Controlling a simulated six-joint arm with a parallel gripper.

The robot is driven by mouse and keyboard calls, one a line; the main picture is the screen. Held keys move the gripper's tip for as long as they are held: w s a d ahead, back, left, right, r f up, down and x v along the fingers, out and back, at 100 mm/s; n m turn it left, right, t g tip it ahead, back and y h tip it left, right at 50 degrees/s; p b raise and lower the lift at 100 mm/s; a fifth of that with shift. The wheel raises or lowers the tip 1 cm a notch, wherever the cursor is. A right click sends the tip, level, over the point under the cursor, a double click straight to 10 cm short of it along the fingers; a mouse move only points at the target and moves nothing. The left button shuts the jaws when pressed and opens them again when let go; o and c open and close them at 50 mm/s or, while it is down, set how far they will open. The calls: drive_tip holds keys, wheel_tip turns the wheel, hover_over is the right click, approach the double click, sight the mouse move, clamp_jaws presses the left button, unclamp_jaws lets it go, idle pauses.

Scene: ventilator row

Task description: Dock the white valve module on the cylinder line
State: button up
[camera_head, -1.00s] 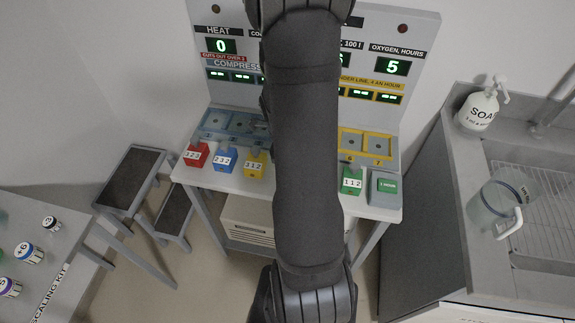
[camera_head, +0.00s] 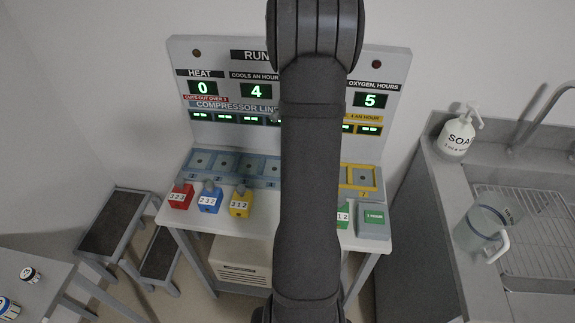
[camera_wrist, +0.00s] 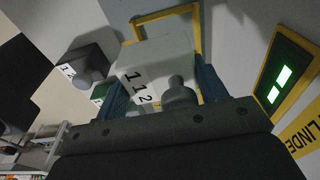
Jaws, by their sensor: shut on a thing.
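The white valve module (camera_wrist: 160,55), labelled 112, is between the blue finger pads of my gripper (camera_wrist: 163,92) in the wrist view. My gripper is shut on it, with a grey knob (camera_wrist: 179,95) near the jaws. Beyond the module is a yellow bay frame (camera_wrist: 168,14); I cannot tell whether the module touches it. In the head view my arm hides the gripper, the white module and part of the yellow cylinder line. One yellow-framed bay (camera_head: 374,190), marked 7, shows right of my arm.
Red (camera_head: 181,197), blue (camera_head: 209,201) and yellow (camera_head: 241,204) modules stand along the bench front. Blue-framed compressor bays (camera_head: 222,164) lie behind. A jug (camera_head: 482,230) and soap bottle (camera_head: 456,136) are right.

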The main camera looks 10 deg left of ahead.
drive_tip(key=shift+w+d+f, duration=0.2)
drive_tip(key=shift+w+d, duration=0.55)
drive_tip(key=shift+f, duration=3.2)
drive_tip(key=shift+f, duration=0.1)
drive_tip(key=shift+f, duration=0.15)
